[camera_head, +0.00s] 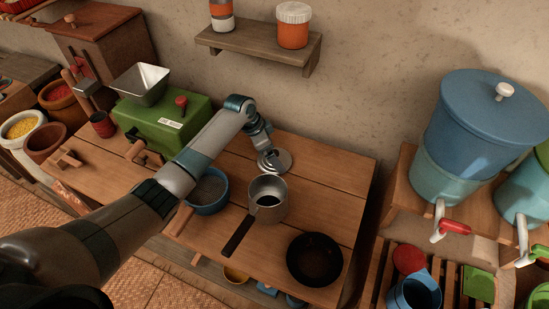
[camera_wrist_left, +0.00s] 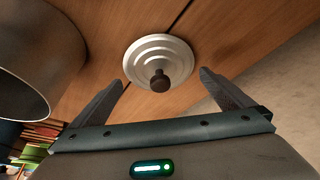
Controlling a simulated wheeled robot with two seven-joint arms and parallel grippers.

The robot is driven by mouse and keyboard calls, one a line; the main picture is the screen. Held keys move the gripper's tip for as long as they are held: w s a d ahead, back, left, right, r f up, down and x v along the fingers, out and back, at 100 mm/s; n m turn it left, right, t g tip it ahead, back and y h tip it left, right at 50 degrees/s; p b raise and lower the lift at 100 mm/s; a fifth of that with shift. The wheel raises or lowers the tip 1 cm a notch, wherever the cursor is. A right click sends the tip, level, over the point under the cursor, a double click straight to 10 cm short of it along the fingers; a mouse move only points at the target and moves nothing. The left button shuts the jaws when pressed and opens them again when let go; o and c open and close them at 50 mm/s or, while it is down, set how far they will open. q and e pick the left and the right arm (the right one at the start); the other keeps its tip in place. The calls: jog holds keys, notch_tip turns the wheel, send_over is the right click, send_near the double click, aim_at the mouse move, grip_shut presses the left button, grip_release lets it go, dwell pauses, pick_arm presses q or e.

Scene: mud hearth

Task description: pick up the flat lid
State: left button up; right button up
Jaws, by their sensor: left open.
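The flat lid (camera_head: 275,161) is a pale round disc with stepped rings, lying on the wooden table behind the saucepan. In the left wrist view the lid (camera_wrist_left: 161,61) shows its dark knob facing the camera. My left gripper (camera_head: 267,150) is right at the lid in the head view, partly covering it. In the wrist view the open fingers of my left gripper (camera_wrist_left: 162,85) stand on either side of the knob, apart from it, with nothing between them held. My right gripper is not in view.
A saucepan (camera_head: 268,199) with a dark handle stands close in front of the lid. A black pan (camera_head: 314,260) and a blue bowl (camera_head: 208,193) are nearby. A green box machine (camera_head: 165,122) stands left. Bare table lies right of the lid.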

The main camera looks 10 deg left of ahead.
pick_arm(q)
jog(key=shift+x, duration=1.05)
jog(key=shift+c, duration=0.6)
jog(key=c, duration=0.8)
